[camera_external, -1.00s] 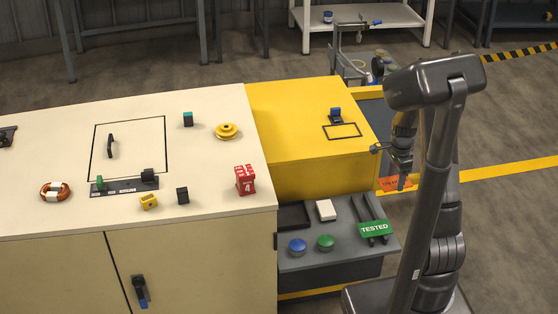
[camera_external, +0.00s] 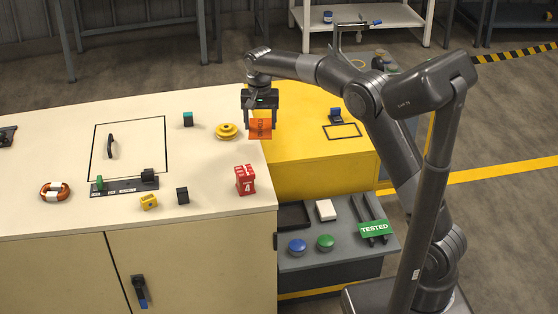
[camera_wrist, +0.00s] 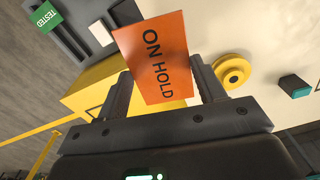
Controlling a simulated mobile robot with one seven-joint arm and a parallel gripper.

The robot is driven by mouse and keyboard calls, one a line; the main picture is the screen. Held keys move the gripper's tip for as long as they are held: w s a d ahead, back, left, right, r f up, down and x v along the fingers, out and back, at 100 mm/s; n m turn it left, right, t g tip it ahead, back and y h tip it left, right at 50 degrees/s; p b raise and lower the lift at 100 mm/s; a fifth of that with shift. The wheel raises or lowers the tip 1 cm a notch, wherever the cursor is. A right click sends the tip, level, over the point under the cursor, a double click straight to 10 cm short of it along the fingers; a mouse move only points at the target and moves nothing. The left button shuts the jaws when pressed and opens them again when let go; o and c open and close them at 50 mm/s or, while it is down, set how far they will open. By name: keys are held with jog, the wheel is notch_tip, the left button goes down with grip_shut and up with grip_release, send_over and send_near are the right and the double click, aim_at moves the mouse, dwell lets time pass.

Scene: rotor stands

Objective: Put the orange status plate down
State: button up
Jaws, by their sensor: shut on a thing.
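The orange status plate (camera_external: 261,129) reads "ON HOLD" in the wrist view (camera_wrist: 158,58). My gripper (camera_external: 261,113) is shut on it and holds it up near the seam between the cream cabinet top (camera_external: 215,185) and the yellow box (camera_external: 305,150). In the wrist view the plate stands between the two fingers of my gripper (camera_wrist: 158,88). The gap between the plate and the surface below is hard to judge. A green "TESTED" plate (camera_external: 374,228) rests on the grey shelf at the lower right.
A yellow round knob (camera_external: 226,131) is just left of the held plate. A red block stack marked 4 (camera_external: 245,180) stands at the cabinet's right edge.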

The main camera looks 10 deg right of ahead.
jog(key=s+a+r+n, duration=0.2)
jog(key=s+a+r, duration=0.1)
jog(key=a, duration=0.4)
send_over(207, 168)
jog(key=f, duration=0.6)
jog(key=shift+w+d, duration=0.15)
jog(key=shift+d, duration=0.1)
jog(key=shift+a+f, duration=0.25)
jog(key=shift+f, duration=1.9)
jog(key=shift+f, duration=0.1)
jog(key=o, duration=1)
